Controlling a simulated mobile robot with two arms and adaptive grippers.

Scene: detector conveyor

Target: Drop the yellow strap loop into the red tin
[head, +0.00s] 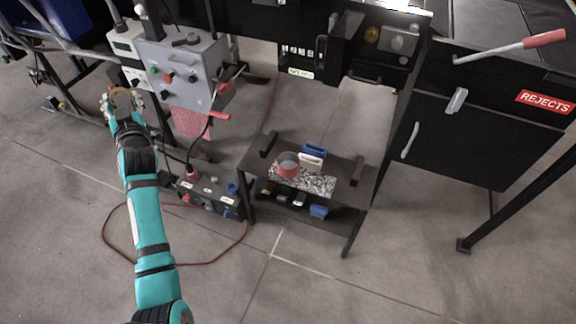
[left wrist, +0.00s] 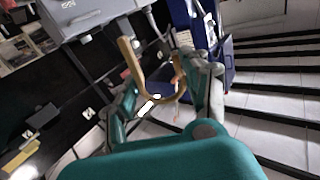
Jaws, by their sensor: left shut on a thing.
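The yellow strap loop (left wrist: 134,66) shows in the left wrist view as an ochre band, curved at the bottom, between the fingers of my left gripper (left wrist: 160,88). In the head view my left gripper (head: 122,103) is at the upper left, left of the grey control box, shut on the loop, which shows only as a small brownish patch. The red tin (head: 289,170) stands upright on the small dark table near the middle of the head view, well right of and below the gripper. My right gripper is not in view.
The grey control box (head: 190,72) with knobs and cables stands between gripper and tin. The dark table (head: 345,172) also holds a speckled mat (head: 318,184) and a blue-and-white item (head: 312,155). A red cable (head: 180,263) lies on the floor. A black rejects cabinet (head: 460,140) stands right.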

